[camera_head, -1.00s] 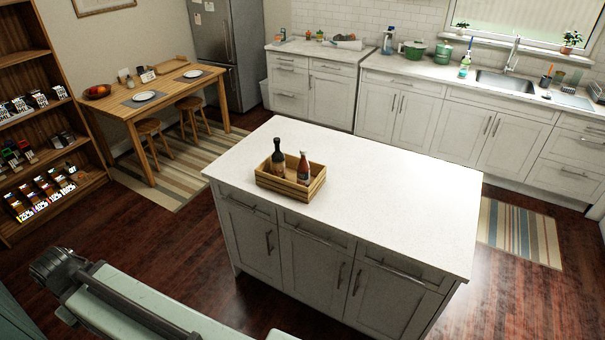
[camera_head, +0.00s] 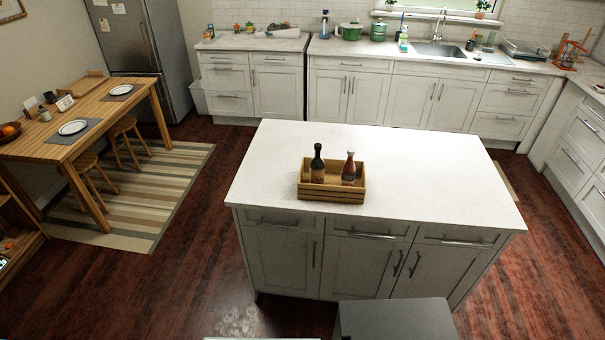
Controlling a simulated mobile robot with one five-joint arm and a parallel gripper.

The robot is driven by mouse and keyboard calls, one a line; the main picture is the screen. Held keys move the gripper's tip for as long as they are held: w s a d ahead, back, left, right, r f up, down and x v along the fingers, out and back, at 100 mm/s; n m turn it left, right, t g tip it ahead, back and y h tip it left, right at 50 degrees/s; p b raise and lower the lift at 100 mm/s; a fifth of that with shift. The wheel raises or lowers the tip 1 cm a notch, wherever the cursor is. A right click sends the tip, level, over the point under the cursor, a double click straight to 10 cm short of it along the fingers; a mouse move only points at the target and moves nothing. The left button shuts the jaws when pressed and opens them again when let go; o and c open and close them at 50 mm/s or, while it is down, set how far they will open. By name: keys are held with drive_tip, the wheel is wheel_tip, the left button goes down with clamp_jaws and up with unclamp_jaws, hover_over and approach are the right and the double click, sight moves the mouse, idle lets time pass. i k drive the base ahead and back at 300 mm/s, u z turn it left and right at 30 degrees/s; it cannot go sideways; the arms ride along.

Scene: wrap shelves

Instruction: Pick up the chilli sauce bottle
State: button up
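Two bottles stand upright in a wooden crate (camera_head: 331,193) on the white kitchen island (camera_head: 420,185). The left bottle (camera_head: 317,165) is dark with a pale label. The crate wall hides the lower parts of both. My gripper is not in view.
Dark wooden floor (camera_head: 180,270) lies open left of the island. A dining table (camera_head: 75,130) with stools stands on a striped rug at the left. White counters run along the back and right. A grey block (camera_head: 395,320) shows at the bottom edge.

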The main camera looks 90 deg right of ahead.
sight(349, 169)
drive_tip(key=i, duration=1)
drive_tip(key=z, duration=3.15)
drive_tip(key=i, duration=0.95)
